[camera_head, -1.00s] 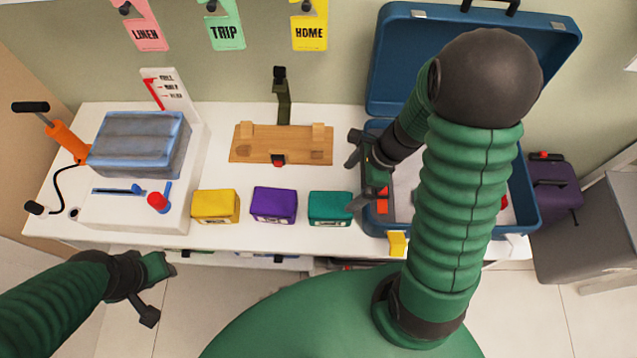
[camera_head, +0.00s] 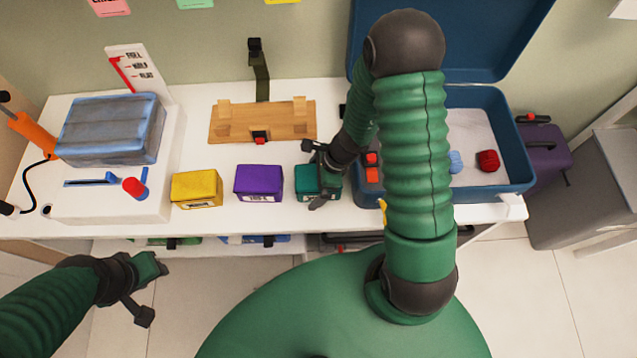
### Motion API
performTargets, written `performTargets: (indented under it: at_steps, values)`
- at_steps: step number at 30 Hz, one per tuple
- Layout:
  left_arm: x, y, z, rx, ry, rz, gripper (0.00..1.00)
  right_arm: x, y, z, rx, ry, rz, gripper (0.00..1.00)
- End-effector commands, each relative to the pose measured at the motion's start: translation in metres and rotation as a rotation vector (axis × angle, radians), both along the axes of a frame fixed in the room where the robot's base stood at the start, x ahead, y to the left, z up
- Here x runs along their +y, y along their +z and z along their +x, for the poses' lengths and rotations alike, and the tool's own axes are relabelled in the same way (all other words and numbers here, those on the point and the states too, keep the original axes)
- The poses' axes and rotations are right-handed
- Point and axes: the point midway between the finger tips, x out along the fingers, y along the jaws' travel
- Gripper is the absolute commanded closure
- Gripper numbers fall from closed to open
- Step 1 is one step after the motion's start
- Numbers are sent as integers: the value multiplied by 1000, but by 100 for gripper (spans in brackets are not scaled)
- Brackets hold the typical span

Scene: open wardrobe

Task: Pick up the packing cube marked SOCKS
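Three packing cubes stand in a row on the white table: a yellow one (camera_head: 196,189), a purple one (camera_head: 258,183) and a teal one (camera_head: 304,184). Their front labels are too small to read, so I cannot tell which is marked SOCKS. My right gripper (camera_head: 313,175) is open over the teal cube, one finger at its back side and one at its front, partly hiding it. I cannot tell whether the fingers touch it. My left gripper (camera_head: 153,291) is open and empty in front of the table.
An open blue suitcase (camera_head: 520,165) stands to the right, with a red item (camera_head: 488,161) inside; my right arm hides part of it. A wooden stand (camera_head: 262,122) is behind the cubes. A white device (camera_head: 110,200) carries a blue-grey bag (camera_head: 112,130) at the left.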

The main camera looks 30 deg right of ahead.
Motion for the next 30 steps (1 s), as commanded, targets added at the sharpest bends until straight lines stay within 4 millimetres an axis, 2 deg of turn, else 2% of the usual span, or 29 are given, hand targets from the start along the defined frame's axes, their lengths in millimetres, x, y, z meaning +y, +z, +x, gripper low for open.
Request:
performTargets:
  at_steps: [14, 30]
  values:
    - [0, -3, 0, 0, 0, 0, 64, -3, -3, 0, -1, -1, 3, 0]
    - [0, -2, 0, 0, 0, 0, 64, -2, -2, -1, 0, -1, 3, 70]
